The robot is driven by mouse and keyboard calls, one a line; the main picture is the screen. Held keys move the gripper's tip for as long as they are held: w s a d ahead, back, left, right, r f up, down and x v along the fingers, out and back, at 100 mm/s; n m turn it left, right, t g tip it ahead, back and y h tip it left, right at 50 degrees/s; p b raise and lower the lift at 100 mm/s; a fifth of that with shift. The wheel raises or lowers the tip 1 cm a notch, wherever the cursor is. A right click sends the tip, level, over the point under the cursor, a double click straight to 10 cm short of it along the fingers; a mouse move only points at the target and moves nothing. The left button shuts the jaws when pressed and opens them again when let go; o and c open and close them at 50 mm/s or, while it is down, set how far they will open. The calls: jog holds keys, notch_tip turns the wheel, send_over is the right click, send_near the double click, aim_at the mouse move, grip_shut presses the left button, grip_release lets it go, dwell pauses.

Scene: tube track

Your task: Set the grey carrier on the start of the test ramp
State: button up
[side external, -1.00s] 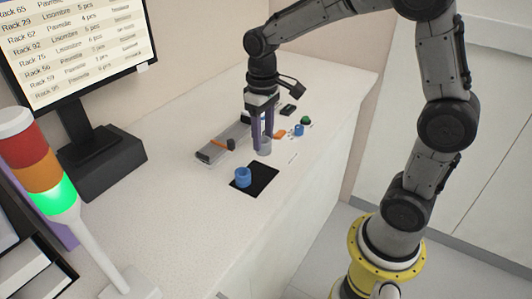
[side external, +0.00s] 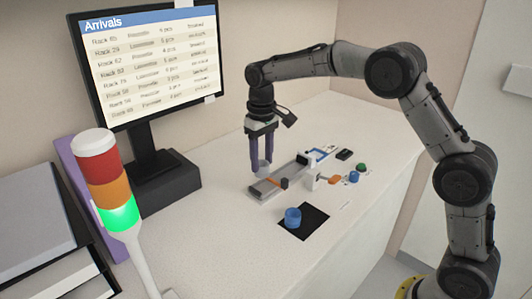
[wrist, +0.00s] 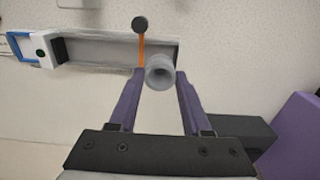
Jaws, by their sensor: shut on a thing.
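My gripper (side external: 262,168) has two purple fingers pointing down and is shut on the grey carrier (side external: 265,166), a small hollow cylinder. In the wrist view the carrier (wrist: 160,73) sits between the fingertips with its round opening facing the camera. The test ramp (side external: 270,190) is a long grey track with an orange bar (wrist: 141,48) across it, ending in a dark knob. In the wrist view the carrier overlaps the ramp's near edge (wrist: 90,52), just right of the bar. I cannot tell whether it touches the ramp.
A blue cup (side external: 293,217) stands on a black mat (side external: 312,222) in front of the ramp. A blue frame (side external: 320,153), a black block (side external: 344,154) and small blue and green buttons lie to the right. A monitor (side external: 150,65) and signal light (side external: 108,180) stand left.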

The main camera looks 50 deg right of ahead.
aim_at(262, 174)
jog(key=shift+f, duration=2.4)
jog(key=shift+f, duration=0.1)
jog(key=o, duration=1.1)
notch_tip(262, 174, up, 14)
jog(key=shift+f, duration=0.1)
